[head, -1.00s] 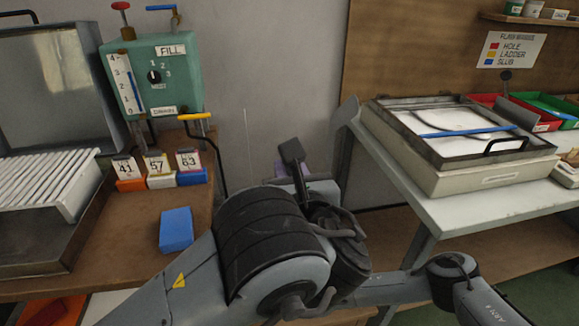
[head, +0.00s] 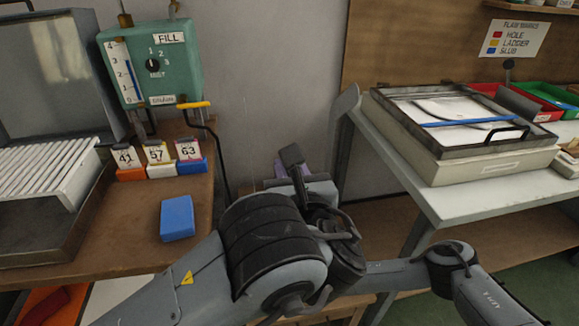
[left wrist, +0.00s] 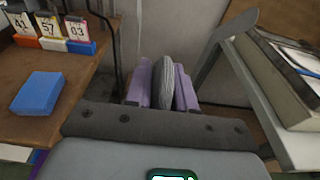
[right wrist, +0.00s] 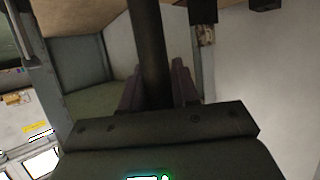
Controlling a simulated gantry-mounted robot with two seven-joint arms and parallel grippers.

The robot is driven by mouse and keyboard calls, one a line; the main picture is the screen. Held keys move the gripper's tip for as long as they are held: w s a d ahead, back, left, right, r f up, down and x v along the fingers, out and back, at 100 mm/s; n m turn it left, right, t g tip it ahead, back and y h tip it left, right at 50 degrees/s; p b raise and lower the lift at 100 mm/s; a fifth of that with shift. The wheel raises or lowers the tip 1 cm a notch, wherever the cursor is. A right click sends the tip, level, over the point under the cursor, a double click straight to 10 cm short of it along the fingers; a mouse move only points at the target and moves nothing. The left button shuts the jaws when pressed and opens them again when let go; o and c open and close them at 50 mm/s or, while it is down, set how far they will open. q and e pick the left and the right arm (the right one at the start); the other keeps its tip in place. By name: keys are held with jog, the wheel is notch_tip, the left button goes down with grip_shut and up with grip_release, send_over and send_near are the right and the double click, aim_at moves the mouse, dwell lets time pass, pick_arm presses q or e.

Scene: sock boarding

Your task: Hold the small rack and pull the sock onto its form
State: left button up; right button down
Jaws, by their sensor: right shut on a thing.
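In the left wrist view, the purple fingers of my left gripper (left wrist: 163,96) stand on both sides of a grey ribbed, sock-like thing (left wrist: 164,76). I cannot tell whether they press on it. In the right wrist view, the purple fingers of my right gripper (right wrist: 158,94) are shut on a dark upright bar (right wrist: 149,45), which may be part of the small rack. In the head view, my arms hide most of the grippers; a black block on a stem (head: 291,154) and a bit of purple show above them. The form is not clearly visible.
The left bench holds a blue block (head: 177,218), number cards (head: 157,153), a green fill box (head: 152,65) and a white slatted tray (head: 40,172). The right bench (head: 450,202) carries a framed tray (head: 455,150) and coloured bins (head: 550,98). A wall stands behind the arms.

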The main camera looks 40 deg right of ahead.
pick_arm(q)
jog(key=o, duration=0.4)
jog(key=shift+s+a, duration=0.15)
jog(key=shift+s, duration=0.55)
jog(key=v, duration=0.3)
jog(key=shift+d, duration=0.2)
jog(key=shift+a+v, duration=0.15)
jog(key=shift+v, duration=1.8)
jog(key=shift+a+v, duration=0.15)
jog(key=shift+v, duration=1.75)
jog(key=shift+w+r, duration=0.1)
